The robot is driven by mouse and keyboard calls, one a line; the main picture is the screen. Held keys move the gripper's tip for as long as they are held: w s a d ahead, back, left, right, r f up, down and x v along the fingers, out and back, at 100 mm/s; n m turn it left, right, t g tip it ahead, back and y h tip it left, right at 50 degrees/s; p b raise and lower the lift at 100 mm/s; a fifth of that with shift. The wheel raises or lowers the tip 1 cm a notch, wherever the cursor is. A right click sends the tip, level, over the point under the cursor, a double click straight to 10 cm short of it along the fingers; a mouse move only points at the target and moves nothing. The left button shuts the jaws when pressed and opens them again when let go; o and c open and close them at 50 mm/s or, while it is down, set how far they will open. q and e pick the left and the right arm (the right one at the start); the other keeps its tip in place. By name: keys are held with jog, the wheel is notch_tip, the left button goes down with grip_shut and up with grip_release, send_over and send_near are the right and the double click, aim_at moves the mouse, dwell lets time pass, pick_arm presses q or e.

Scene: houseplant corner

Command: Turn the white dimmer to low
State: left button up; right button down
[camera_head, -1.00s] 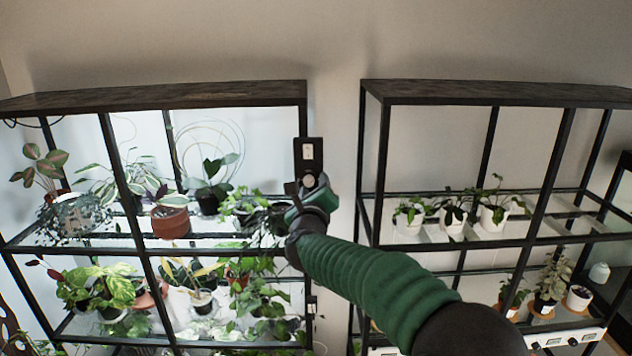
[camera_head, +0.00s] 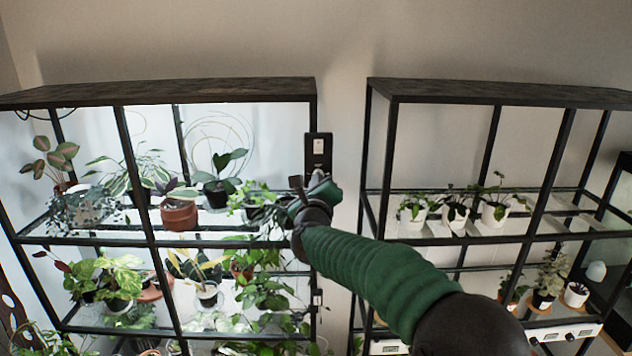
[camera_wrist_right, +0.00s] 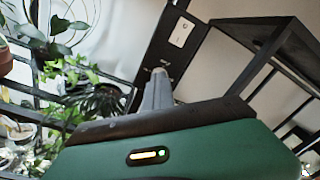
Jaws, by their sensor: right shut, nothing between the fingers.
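A black panel (camera_head: 318,165) is mounted upright by the right post of the left rack. A small white plate (camera_head: 318,146) sits on its upper part; the plate also shows in the right wrist view (camera_wrist_right: 181,32). My right gripper (camera_head: 312,182) is in front of the panel's lower part, below the white plate. In the wrist view its fingertips (camera_wrist_right: 158,82) are shut and empty, close to the panel; contact is unclear. A white box with dark knobs (camera_head: 568,335) is on the right rack's low front edge. Which one is the white dimmer is unclear. My left gripper is not in view.
The left rack (camera_head: 150,240) holds several potted plants, with leaves close to my right gripper. The right rack (camera_head: 440,240) holds several white pots. A narrow gap with bare wall (camera_head: 345,150) lies between the racks.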

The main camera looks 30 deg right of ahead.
jog(key=c, duration=2.1)
grip_release()
jog(key=shift+d+r, duration=0.1)
jog(key=shift+d, duration=0.05)
jog(key=shift+c, duration=0.2)
jog(key=o, duration=0.5)
jog(key=shift+s, duration=0.15)
jog(key=o, duration=0.4)
jog(key=shift+s+d, duration=0.1)
jog(key=shift+d, duration=0.05)
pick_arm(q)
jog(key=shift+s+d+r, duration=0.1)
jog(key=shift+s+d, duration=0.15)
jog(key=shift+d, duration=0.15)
pick_arm(e)
jog(key=shift+o, duration=0.2)
jog(key=shift+f, duration=0.2)
